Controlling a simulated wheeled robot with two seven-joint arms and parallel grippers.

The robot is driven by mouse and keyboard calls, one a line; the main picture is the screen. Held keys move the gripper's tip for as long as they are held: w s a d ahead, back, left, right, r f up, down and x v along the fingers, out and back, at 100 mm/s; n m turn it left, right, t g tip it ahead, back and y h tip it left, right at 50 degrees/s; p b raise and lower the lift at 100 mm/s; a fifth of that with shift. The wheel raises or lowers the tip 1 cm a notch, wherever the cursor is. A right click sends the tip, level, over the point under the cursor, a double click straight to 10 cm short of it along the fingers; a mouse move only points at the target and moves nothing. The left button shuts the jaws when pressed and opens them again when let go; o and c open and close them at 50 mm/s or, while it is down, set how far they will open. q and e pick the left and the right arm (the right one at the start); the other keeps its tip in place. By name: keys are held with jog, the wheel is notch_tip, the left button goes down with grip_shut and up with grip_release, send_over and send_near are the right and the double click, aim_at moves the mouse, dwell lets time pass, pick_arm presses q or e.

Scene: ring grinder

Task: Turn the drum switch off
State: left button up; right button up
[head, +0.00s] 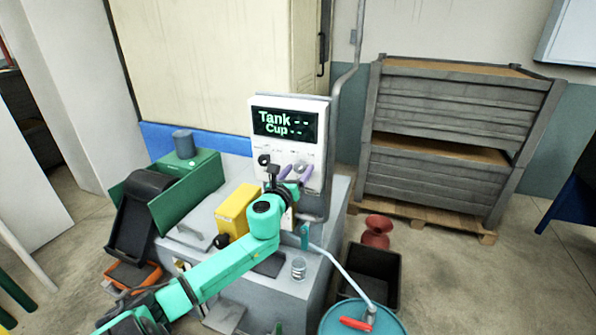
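A white control box (259,101) has a dark display (285,124) reading "Tank --" and "Cup --" in green. Below the display are a dark left knob (264,160) and a right knob (300,165). Their labels are too small to read, so I cannot tell which is the drum switch or how it is set. My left gripper (297,171) is in front of the panel's lower half, at the right knob. Its two purple fingers look spread apart, one on each side of that knob. I cannot tell whether they touch it. My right gripper is not in view.
The box stands on a grey machine base (213,262) with a yellow block (237,208) and a small can (299,267). A green tray (190,190) is at left. A teal drum (385,322), black bin (378,262) and stacked grey crates (430,135) are at right.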

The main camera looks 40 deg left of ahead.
pick_arm(q)
grip_shut()
jog(key=shift+n, duration=0.4)
jog(key=n, duration=0.2)
jog(key=shift+n, duration=0.3)
jog(key=n, duration=0.5)
jog(key=shift+n, duration=0.3)
jog(key=n, duration=0.4)
jog(key=shift+n+p, duration=0.3)
jog(key=n, duration=0.4)
jog(key=shift+n, duration=0.3)
